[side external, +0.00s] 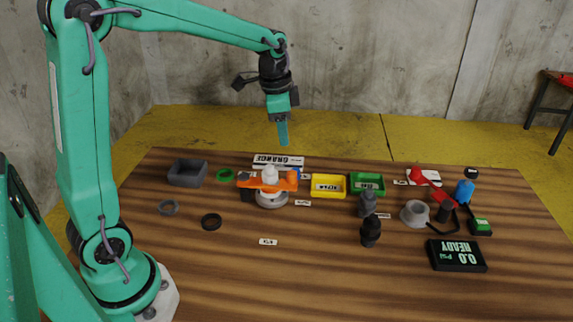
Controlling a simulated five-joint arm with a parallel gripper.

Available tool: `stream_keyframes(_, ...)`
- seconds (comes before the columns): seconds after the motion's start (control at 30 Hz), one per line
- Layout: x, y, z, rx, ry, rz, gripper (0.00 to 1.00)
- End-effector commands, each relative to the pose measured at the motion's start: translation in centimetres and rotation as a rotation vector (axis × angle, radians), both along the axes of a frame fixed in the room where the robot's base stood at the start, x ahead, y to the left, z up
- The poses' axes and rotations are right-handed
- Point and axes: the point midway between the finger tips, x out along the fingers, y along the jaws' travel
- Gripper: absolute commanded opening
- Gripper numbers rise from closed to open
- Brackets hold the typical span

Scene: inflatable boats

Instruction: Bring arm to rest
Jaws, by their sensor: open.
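My gripper (282,122) hangs at the end of my teal arm, pointing down above the back of the wooden table. It is open and holds nothing that I can see. Only one finger shows clearly. Below and a little left of it, an orange piece with a white top (270,181) sits on a round grey-white base (271,200). The gripper is well above it and touches nothing.
A grey tray (187,174), yellow tray (328,186) and green tray (367,183) stand along the back. Dark fittings (370,232), a red-handled tool (432,186) and a black display (456,256) reading "READY 0.0" lie right. The table's front (300,290) is clear.

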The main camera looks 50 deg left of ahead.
Motion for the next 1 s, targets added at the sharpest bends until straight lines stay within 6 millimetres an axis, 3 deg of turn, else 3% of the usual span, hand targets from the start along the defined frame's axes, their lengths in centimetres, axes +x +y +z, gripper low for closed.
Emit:
stream_keyframes(0.2,-4.0,-1.6,2.6,-0.020,-0.066,0.113,0.47)
stream_keyframes(0.5,-9.5,-3.4,4.5,-0.065,-0.151,0.267,0.47)
stream_keyframes(1.0,-18.1,-5.5,4.3,-0.179,-0.283,0.513,0.47)
